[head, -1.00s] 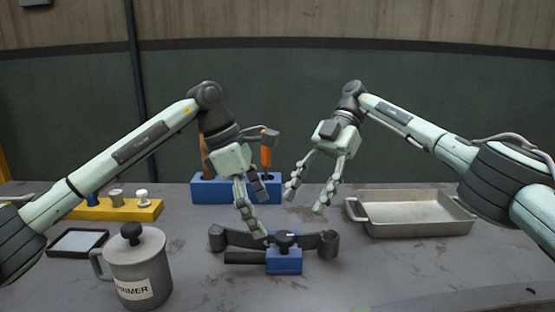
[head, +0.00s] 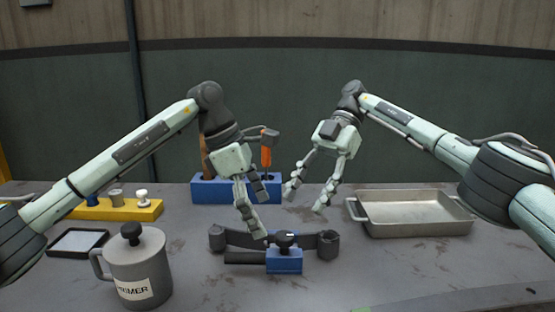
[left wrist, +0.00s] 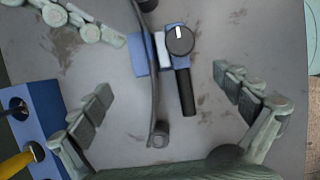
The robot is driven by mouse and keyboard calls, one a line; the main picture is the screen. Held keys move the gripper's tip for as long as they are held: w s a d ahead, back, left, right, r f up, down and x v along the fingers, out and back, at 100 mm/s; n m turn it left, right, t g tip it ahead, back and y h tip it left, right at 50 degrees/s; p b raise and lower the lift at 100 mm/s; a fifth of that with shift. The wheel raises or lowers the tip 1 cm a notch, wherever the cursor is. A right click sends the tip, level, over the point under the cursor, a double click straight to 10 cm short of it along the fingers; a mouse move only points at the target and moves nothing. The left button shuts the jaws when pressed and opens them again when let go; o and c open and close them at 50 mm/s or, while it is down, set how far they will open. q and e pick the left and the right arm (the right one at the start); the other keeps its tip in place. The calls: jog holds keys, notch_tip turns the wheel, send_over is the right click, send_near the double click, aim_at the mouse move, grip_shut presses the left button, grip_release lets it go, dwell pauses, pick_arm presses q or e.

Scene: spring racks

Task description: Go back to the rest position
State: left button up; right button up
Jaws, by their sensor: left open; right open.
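My left gripper (head: 248,208) is open and hangs just above and behind the blue clamp fixture (head: 284,262) at the table's middle. In the left wrist view its two fingers (left wrist: 170,98) are spread wide with nothing between them. The fixture there has a blue block (left wrist: 139,60), a dark curved bar (left wrist: 156,95), a black knob (left wrist: 180,40) and a black handle (left wrist: 186,92). My right gripper (head: 307,199) is open and empty, above the table to the right of my left one. It also shows at the upper left of the left wrist view (left wrist: 75,25).
A grey primer can (head: 138,268) stands front left, near a dark-framed pad (head: 78,242) and a yellow rack (head: 110,210) with small parts. A blue tool holder (head: 210,190) stands behind my left gripper. A metal tray (head: 420,230) lies right. The front right table is clear.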

aim_at(278, 245)
pick_arm(q)
jog(key=x, duration=0.8)
jog(key=shift+d+f, duration=0.15)
jog(key=shift+f, duration=0.15)
jog(key=shift+r, duration=0.2)
pick_arm(e)
jog(key=shift+x, duration=3)
jog(key=shift+r, duration=0.1)
